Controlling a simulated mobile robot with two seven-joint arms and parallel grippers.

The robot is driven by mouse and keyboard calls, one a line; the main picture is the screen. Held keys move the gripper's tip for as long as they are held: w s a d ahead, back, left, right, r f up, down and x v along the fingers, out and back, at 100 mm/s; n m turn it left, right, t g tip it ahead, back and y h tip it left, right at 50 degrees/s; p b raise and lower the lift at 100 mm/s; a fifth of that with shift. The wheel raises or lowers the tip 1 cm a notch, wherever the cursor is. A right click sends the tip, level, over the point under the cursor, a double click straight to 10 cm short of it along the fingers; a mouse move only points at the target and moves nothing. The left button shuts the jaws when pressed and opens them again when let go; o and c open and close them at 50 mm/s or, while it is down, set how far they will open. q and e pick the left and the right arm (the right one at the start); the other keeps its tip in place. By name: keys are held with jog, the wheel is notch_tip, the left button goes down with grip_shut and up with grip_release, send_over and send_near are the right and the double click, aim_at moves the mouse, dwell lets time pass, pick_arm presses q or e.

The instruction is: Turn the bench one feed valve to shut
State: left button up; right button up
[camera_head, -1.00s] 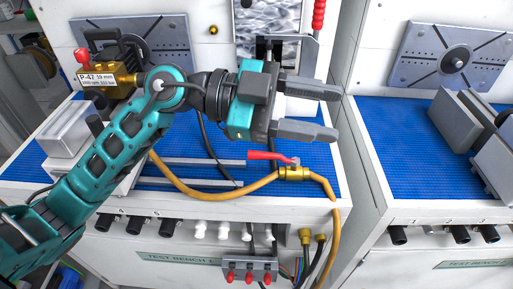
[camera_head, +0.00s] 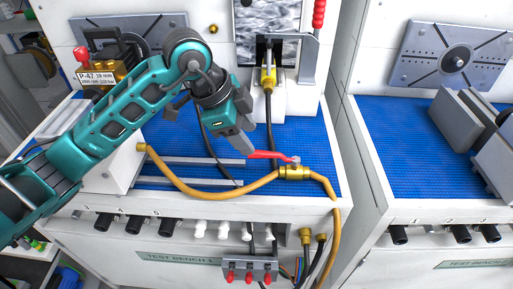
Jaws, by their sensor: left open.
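The feed valve on test bench one has a brass body (camera_head: 293,173) joined to a yellow hose at the front right of the blue mat. Its red lever (camera_head: 268,155) points left, roughly in line with the hose run through the valve. My left gripper (camera_head: 243,148) is open and points down and to the right, its fingertips close to the free end of the red lever. I cannot tell whether they touch it. One finger largely hides the other. My right gripper is not in view.
The yellow hose (camera_head: 205,194) loops across the front of the blue mat (camera_head: 318,150). A yellow connector on a black cable (camera_head: 268,80) stands behind the valve. A pump tagged P-47 (camera_head: 100,79) is at the left. A second bench with grey blocks (camera_head: 463,120) is at the right.

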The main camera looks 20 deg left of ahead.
aim_at(258, 151)
pick_arm(q)
jog(key=x, duration=0.6)
jog(key=shift+c, duration=0.3)
grip_shut()
